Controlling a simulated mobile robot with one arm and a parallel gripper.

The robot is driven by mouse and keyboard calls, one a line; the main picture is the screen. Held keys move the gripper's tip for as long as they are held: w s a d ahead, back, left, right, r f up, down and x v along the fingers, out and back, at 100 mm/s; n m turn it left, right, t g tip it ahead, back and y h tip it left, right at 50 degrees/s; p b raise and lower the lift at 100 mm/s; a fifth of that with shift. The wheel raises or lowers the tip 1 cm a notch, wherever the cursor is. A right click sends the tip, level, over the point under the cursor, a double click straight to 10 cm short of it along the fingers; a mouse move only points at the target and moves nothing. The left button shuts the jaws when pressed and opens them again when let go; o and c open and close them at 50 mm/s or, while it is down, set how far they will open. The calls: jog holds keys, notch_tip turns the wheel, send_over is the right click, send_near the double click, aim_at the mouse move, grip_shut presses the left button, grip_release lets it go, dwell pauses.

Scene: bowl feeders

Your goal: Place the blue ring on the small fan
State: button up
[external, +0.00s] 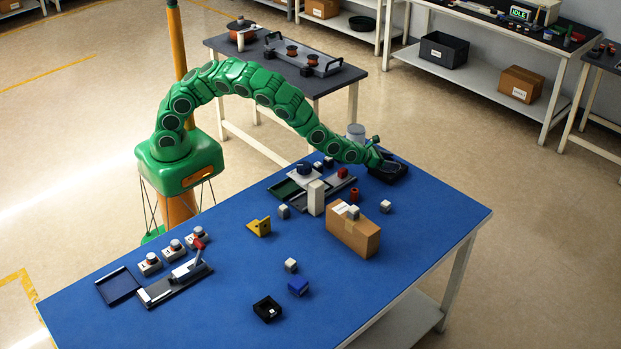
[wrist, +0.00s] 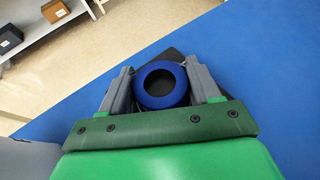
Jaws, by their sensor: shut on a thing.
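My gripper (wrist: 159,78) is shut on the blue ring (wrist: 165,103), with one grey finger against each side of it. Its round hole faces the camera. A black square piece (wrist: 176,55) shows behind and through the ring; I cannot tell whether they touch. In the external view my gripper (external: 375,153) is at the far corner of the blue table, above or beside a black square object (external: 392,172). I cannot tell for sure whether this is the small fan. The ring is not clearly visible there.
A cardboard box (external: 353,235), a white block (external: 316,197) and a grey cylinder (external: 356,131) stand near my arm. A yellow bracket (external: 259,227), a blue block (external: 298,287) and a small black box (external: 267,309) lie nearer. The table's right side is clear.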

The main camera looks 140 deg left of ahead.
jog(key=shift+f, duration=0.1)
jog(key=o, duration=1.1)
jog(key=shift+s+d+r, duration=0.2)
jog(key=shift+d+r, duration=0.35)
jog(key=shift+d, duration=0.05)
jog(key=shift+v, duration=5.3)
jog(key=shift+f, duration=0.1)
